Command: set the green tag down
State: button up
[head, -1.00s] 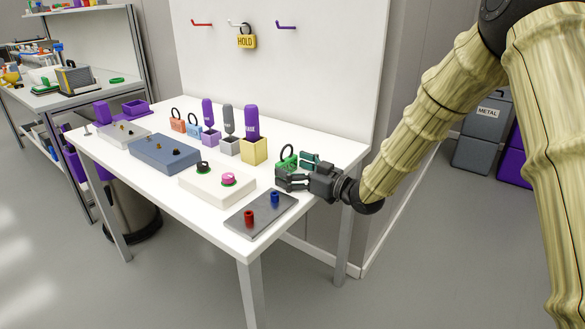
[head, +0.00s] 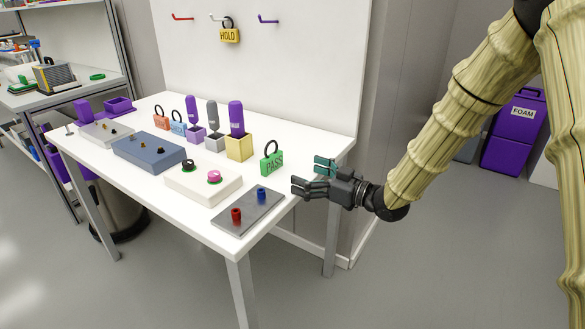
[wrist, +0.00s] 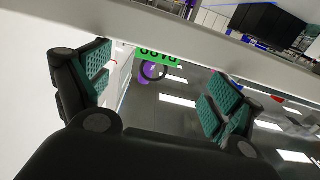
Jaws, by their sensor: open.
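The green tag (head: 272,162), marked PASS with a dark ring on top, stands upright on the white table (head: 150,205) near its right end. My gripper (head: 313,177) is open and empty, to the right of the tag and apart from it, near the table's right edge. In the wrist view the green tag (wrist: 160,58) shows beyond and between the spread fingers of my gripper (wrist: 160,90). The tag's far side is hidden.
Left of the tag stands a yellow box (head: 239,148) with a purple stamp-like piece. In front are a grey plate (head: 247,213) with red and blue pegs and a cream block (head: 203,184). A yellow HOLD tag (head: 230,36) hangs on the back panel.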

jog(key=shift+v, duration=1.25)
jog(key=s+d+f+m+g+h, duration=0.1)
jog(key=s+d+f+m+h, duration=0.3)
jog(key=f, duration=0.7)
jog(key=s+f+m+g+h, duration=0.1)
jog(key=s+f+h, duration=0.1)
jog(key=s+f, duration=0.65)
jog(key=s+d+f+m+g+h, duration=0.1)
jog(key=s+d+f+m+h, duration=0.15)
jog(key=f, duration=1.05)
jog(key=s+d+f+m+g+h, duration=0.1)
jog(key=s+f, duration=0.3)
jog(key=s, duration=0.5)
jog(key=s+d+f+m+g+h, duration=0.1)
jog(key=s+d+f+g+h, duration=0.2)
jog(key=s, duration=0.7)
jog(key=s+d+f+m+g+h, duration=0.1)
jog(key=s+d+f+g+h, duration=0.1)
jog(key=s+f, duration=0.4)
jog(key=s+g, duration=0.1)
jog(key=s, duration=0.3)
jog(key=shift+s+d+m+g, duration=0.25)
jog(key=shift+m+g, duration=0.05)
jog(key=shift+m, duration=0.05)
jog(key=shift+r, duration=0.15)
notch_tip(320, 180, up, 24)
jog(key=p, duration=2.4)
